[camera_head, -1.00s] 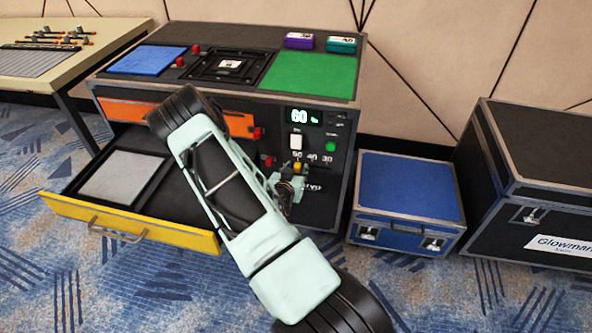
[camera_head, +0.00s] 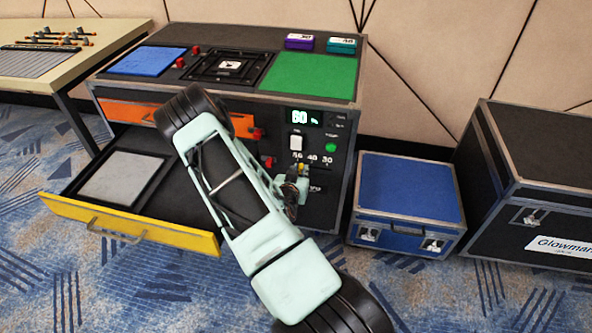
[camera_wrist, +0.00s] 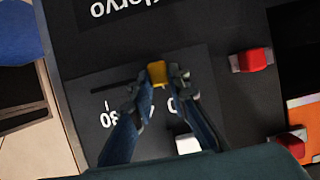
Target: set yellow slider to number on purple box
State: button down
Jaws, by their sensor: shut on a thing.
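The yellow slider (camera_wrist: 157,73) sits on the black front panel of the cabinet, and my gripper (camera_wrist: 160,82) is shut on it. In the head view the slider (camera_head: 300,167) is a small yellow spot just above my gripper (camera_head: 297,183). The scale on the panel reads 50, 40, 30 from left to right; the slider is near the 40, its exact mark partly hidden by my fingers. In the wrist view the scale is upside down, with empty slot left of the slider towards 30. The purple box (camera_head: 299,41) on the cabinet top bears a number that looks like 30.
A display (camera_head: 304,117) reads about 60 %. A white switch (camera_head: 296,143) and a green button (camera_head: 331,147) are above the scale. The yellow drawer (camera_head: 130,226) stands open at left. A teal box (camera_head: 341,45) is beside the purple one. A blue case (camera_head: 408,188) stands right.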

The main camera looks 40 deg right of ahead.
jog(key=s+d, duration=0.3)
jog(key=s+d+b, duration=0.1)
jog(key=s+d, duration=0.2)
jog(key=s, duration=0.1)
jog(key=shift+s, duration=0.1)
jog(key=c, duration=1.8)
grip_release()
jog(key=shift+d, duration=0.1)
jog(key=shift+c, duration=0.2)
jog(key=shift+s+a+r, duration=0.2)
jog(key=shift+a, duration=0.25)
send_near(330, 170)
jog(key=v, duration=0.6)
jog(key=shift+w+a, duration=0.2)
jog(key=shift+w, duration=0.05)
jog(key=shift+r, duration=0.1)
